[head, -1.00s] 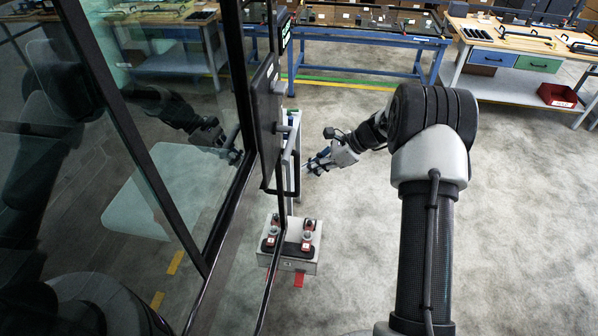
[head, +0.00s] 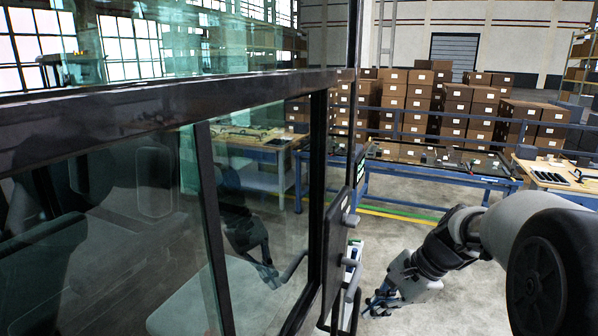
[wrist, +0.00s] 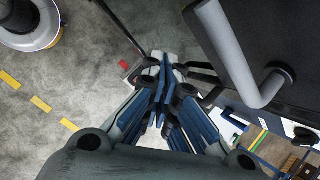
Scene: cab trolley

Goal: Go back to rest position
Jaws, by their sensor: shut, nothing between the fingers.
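My gripper (head: 377,303) is in the lower right of the head view, to the right of the cab door edge and its handles. Its blue and grey fingers (wrist: 163,75) are together with nothing between them in the wrist view. A grey bent handle (wrist: 235,55) on a dark panel (wrist: 290,35) is close on the right in the wrist view. In the head view that dark panel (head: 342,240) stands at the cab's edge, left of my gripper, with a gap between.
The glazed cab (head: 160,210) fills the left. A blue-framed table (head: 440,170) stands behind my arm, with stacked boxes (head: 450,100) beyond. Grey floor (head: 400,235) is open between cab and table. Yellow floor marks (wrist: 40,103) show in the wrist view.

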